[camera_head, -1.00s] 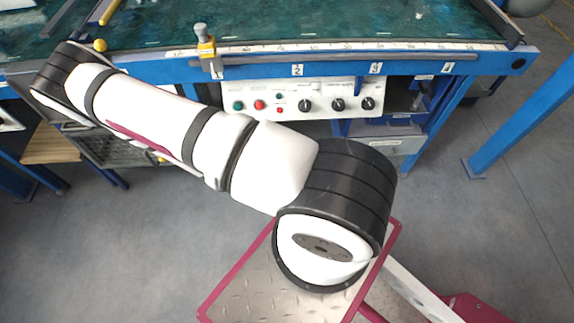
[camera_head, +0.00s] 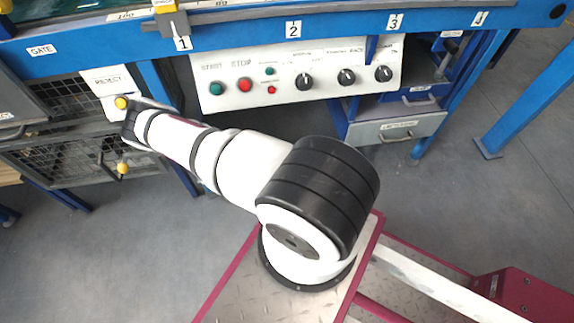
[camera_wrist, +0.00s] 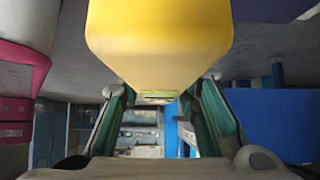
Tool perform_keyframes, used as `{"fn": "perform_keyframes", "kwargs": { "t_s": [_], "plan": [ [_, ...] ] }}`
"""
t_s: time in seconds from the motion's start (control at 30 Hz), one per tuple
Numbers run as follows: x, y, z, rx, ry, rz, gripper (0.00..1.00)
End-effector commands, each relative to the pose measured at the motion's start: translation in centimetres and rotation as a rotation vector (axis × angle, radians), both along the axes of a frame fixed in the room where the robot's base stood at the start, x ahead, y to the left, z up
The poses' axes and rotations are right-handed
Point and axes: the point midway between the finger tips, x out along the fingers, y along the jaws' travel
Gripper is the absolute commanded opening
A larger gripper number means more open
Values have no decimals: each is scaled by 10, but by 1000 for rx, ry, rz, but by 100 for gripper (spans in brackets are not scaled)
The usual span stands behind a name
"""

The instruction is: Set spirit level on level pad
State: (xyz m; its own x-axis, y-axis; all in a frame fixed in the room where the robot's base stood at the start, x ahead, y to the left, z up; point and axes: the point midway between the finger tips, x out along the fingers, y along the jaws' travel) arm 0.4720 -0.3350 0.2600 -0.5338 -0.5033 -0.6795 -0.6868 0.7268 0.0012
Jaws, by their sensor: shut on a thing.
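A yellow block-like body, which looks like the spirit level (camera_wrist: 160,35), fills the top middle of the wrist view. It narrows toward a small greenish strip at its far end. My gripper (camera_wrist: 160,105) is shut on it, with green-padded fingers at both sides. In the head view my arm reaches to the left, and its far end is small, so the grip is not clear there. Small yellow spots (camera_head: 122,103) show beside the arm's end; I cannot tell whether they belong to the level. I cannot make out the level pad.
The blue machine frame (camera_head: 347,22) crosses the top, with a yellow clamp (camera_head: 166,5) on its ruler edge. Below hang a white control panel (camera_head: 325,78), a grey drawer (camera_head: 398,128) and a reject label (camera_head: 112,83) by wire mesh. Open grey floor lies in front.

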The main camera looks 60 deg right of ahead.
Motion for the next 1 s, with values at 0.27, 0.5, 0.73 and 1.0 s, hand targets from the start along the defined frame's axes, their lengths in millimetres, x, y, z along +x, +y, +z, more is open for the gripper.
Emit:
{"fn": "perform_keyframes", "kwargs": {
  "t_s": [0.27, 0.5, 0.73, 1.0],
  "plan": [
    [6, -11, -13, -1, -4, -52, 0],
    [62, -23, -20, 0, -4, -49, 0],
    [115, -36, -25, -1, -5, -51, 0],
    [144, -43, -25, -1, 0, -54, 0]
  ]
}}
